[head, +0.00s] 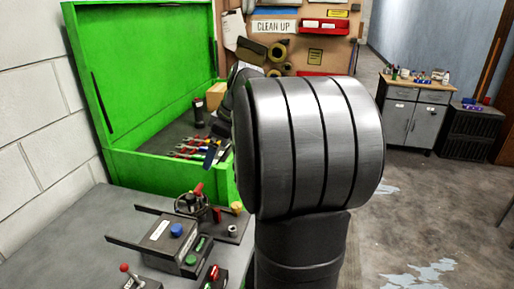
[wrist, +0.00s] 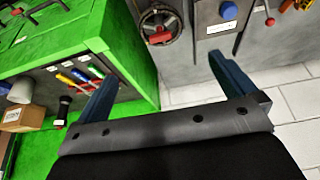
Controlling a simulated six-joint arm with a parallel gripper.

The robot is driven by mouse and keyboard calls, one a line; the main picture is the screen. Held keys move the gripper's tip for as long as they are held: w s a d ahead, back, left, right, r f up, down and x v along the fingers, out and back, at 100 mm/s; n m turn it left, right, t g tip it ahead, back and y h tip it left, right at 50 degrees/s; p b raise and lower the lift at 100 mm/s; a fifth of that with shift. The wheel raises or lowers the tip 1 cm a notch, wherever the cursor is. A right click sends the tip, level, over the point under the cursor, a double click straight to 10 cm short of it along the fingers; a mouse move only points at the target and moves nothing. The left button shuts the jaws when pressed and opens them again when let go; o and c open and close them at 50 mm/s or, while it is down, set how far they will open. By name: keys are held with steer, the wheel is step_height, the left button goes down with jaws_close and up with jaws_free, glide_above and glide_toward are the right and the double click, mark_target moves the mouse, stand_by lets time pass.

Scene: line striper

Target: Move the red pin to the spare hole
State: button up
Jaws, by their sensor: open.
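My gripper shows in the wrist view (wrist: 162,67) with its two blue fingers wide apart and nothing between them. In the head view a dark blue finger (head: 211,156) shows over the green box's front edge, left of my arm. Several red parts show on the grey bench, and I cannot tell for sure which is the red pin. One is a red piece (head: 214,272) on a dark block at the bottom, another a red grip (head: 198,190) at the handwheel. A small grey collar (head: 233,231) stands below a yellow knob; I cannot tell whether it is the spare hole.
The open green box (head: 120,166) holds screwdrivers and a torch. On the bench are a handwheel (head: 190,205), a panel with a blue button (head: 177,230) and a red-balled lever (head: 124,268). My arm hides the middle of the head view. Bare bench shows at the left.

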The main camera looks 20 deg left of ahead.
steer(key=c, duration=1.3)
steer(key=shift+s+a+f+m, duration=0.1)
steer(key=shift+a+f+m, duration=0.1)
steer(key=shift+m, duration=0.1)
steer(key=shift+c, duration=0.5)
steer(key=m+t+h, duration=0.4)
steer(key=m+h, duration=0.1)
steer(key=m, duration=1.2)
glide_toward(198, 187)
steer(key=shift+x, duration=4.25)
